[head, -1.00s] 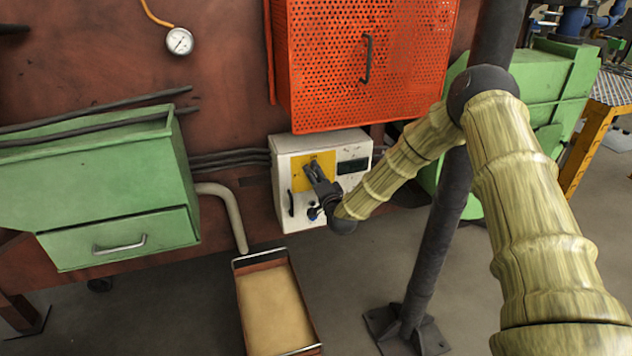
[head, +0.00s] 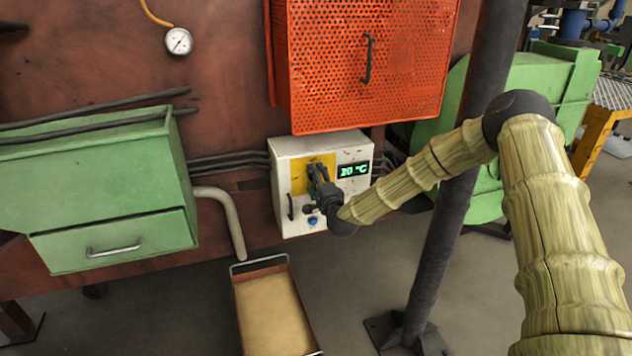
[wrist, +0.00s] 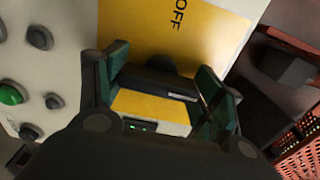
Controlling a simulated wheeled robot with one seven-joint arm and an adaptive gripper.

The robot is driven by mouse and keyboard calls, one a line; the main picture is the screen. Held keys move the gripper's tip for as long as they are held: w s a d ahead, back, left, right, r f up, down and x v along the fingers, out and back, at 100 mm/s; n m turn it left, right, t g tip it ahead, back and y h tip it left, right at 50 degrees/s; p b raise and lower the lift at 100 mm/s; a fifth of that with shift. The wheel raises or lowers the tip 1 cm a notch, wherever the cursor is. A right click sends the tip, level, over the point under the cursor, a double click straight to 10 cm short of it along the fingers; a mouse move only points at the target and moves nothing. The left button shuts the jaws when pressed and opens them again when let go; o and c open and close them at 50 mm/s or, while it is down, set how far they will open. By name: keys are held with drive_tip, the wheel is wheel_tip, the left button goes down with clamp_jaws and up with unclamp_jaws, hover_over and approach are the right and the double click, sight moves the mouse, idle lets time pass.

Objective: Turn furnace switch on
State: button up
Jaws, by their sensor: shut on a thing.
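The furnace control box (head: 290,146) is white with a yellow switch plate (head: 299,183). My gripper (head: 318,172) reaches the plate from the lower right and covers most of the switch. In the wrist view the black switch handle (wrist: 158,84) lies between the two fingers of my gripper (wrist: 163,80), which is shut on it. The yellow plate (wrist: 135,35) reads "OFF" beside the handle; any other label is hidden. The box's display (head: 354,170) is lit green and reads 20 °C.
An orange perforated cabinet (head: 330,75) hangs just above the box. A dark post (head: 450,200) stands close behind my arm. A green drawer unit (head: 90,190) is on the left, and a shallow tray (head: 238,300) is below. Buttons (wrist: 38,37) sit beside the plate.

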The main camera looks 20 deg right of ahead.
drive_tip(key=shift+d, duration=0.1)
drive_tip(key=o, duration=1)
drive_tip(key=shift+s, duration=0.1)
drive_tip(key=s, duration=1.2)
drive_tip(key=shift+d, duration=0.1)
drive_tip(key=shift+f, duration=0.1)
